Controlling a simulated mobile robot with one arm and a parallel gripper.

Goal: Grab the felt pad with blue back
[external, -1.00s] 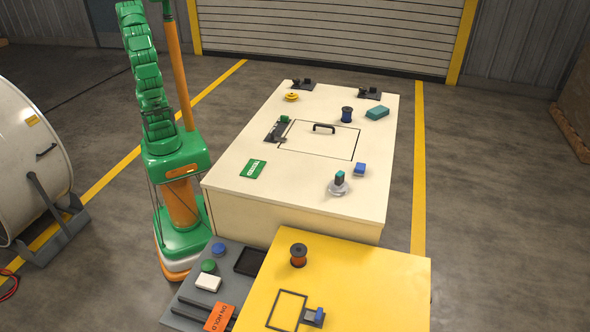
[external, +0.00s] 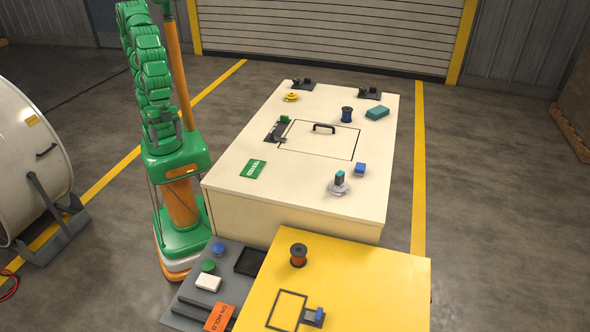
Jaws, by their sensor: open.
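A small blue-topped block (external: 360,169) lies on the right side of the cream table top (external: 230,190); it may be the felt pad with blue back, but it is too small to be sure. Another small piece with blue on it (external: 314,317) sits beside the black outline on the yellow table (external: 370,270). My gripper (external: 165,132) hangs at the end of the green arm, above my base and left of the cream table. It is open, far from both blue pieces, and its fingers are hard to make out.
The cream table holds a handled lid (external: 322,143), a blue spool (external: 347,115), a teal block (external: 377,113) and a round-based stand (external: 339,184). Floor right of the tables is clear.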

